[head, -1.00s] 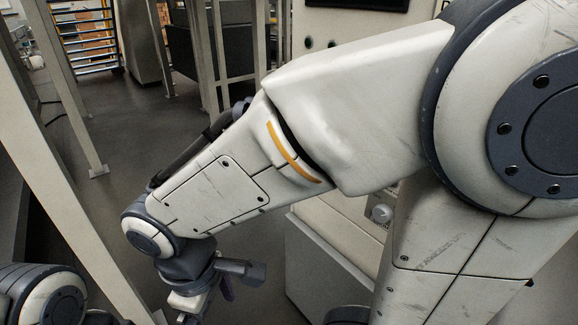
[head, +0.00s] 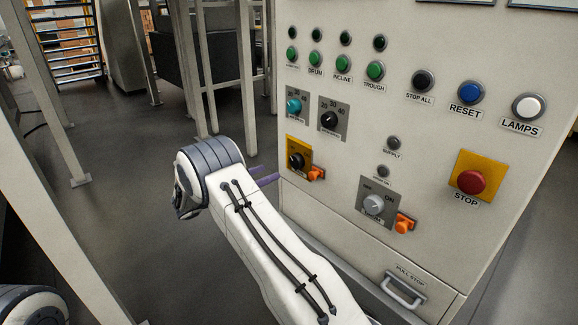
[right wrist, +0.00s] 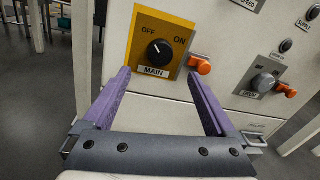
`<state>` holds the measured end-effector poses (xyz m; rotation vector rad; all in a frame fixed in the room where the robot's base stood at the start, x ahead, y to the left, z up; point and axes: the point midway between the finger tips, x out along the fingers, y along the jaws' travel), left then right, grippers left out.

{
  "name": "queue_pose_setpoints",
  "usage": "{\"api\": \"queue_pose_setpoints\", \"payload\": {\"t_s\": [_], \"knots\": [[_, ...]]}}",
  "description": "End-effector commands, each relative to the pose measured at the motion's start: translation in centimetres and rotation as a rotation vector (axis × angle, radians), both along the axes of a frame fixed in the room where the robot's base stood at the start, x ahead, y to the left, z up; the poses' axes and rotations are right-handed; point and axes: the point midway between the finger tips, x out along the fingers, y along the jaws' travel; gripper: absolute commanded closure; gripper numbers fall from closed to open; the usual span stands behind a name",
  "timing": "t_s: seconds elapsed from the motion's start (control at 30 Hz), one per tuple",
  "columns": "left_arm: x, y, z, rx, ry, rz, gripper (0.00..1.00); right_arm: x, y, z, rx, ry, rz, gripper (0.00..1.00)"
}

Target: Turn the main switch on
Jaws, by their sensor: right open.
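The main switch is a black knob (head: 296,160) on a yellow plate on the cabinet's front face, at its lower left. In the right wrist view the knob (right wrist: 159,53) sits above the label MAIN, and its white mark points up-left toward OFF. An orange padlock-like piece (right wrist: 203,66) is at the plate's lower right. My right gripper (right wrist: 158,75) is open and empty, with its purple fingers spread to either side below the knob, apart from it. In the head view its purple fingers (head: 266,176) show just left of the plate. My left gripper is out of view.
The cabinet also bears a grey-plated switch (head: 374,205) with an orange piece (head: 404,223), a red STOP button (head: 471,182), a blue RESET button (head: 470,93) and several green buttons. A pull handle (head: 403,291) juts out below. Grey posts stand at the left.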

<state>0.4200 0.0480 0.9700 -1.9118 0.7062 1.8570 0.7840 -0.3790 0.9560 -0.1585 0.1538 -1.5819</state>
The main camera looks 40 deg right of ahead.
Motion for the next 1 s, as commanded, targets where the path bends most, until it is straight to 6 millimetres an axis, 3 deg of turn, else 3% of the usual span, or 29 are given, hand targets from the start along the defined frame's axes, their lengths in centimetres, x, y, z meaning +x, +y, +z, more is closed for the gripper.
{"api": "queue_pose_setpoints", "payload": {"t_s": [0.3,0.5,0.93,1.0], "knots": [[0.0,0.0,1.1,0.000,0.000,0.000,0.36,-0.2,-5.8,0.2,0.003,-0.003,-0.005,0.08],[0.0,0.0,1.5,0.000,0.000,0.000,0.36,-0.3,-8.5,0.1,0.003,-0.002,-0.003,0.08],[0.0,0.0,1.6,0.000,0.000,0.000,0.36,-0.2,-9.5,0.0,0.004,-0.003,0.001,0.08],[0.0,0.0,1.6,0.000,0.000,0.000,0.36,-0.2,-9.5,0.0,0.004,-0.003,0.000,0.35]]}}
